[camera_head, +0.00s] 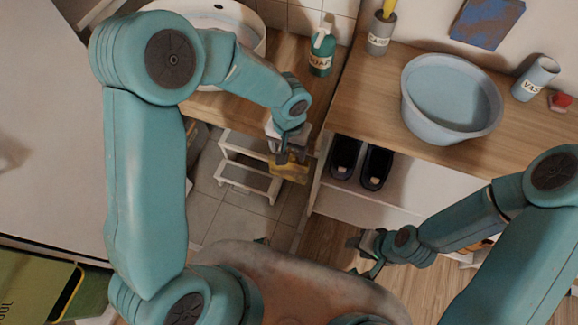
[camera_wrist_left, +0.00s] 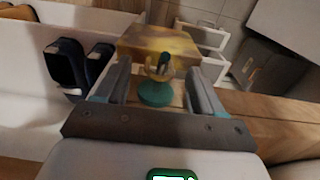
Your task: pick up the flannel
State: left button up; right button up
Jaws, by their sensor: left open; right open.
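No thing in view is clearly labelled as the flannel. A blue and brown patterned flat square (camera_head: 486,24), possibly the flannel, lies at the upper right behind the basin. A yellow-brown block-like thing (camera_head: 290,168) is at the tips of my left gripper (camera_head: 288,156). In the left wrist view this yellow thing (camera_wrist_left: 160,43) shows just beyond the two spread fingers of my left gripper (camera_wrist_left: 158,78); I cannot tell whether they touch it. My left gripper is open. My right gripper (camera_head: 364,252) is open and empty, low at the right, below the shelf.
A green soap bottle (camera_head: 321,52) stands near the sink (camera_head: 235,15). Dark shoes (camera_head: 376,167) sit below; a white step stool (camera_head: 248,180) stands left.

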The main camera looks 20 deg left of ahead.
pick_arm(q)
jog(key=shift+s, duration=0.1)
jog(key=shift+c, duration=0.7)
grip_shut()
jog(key=shift+r, duration=0.15)
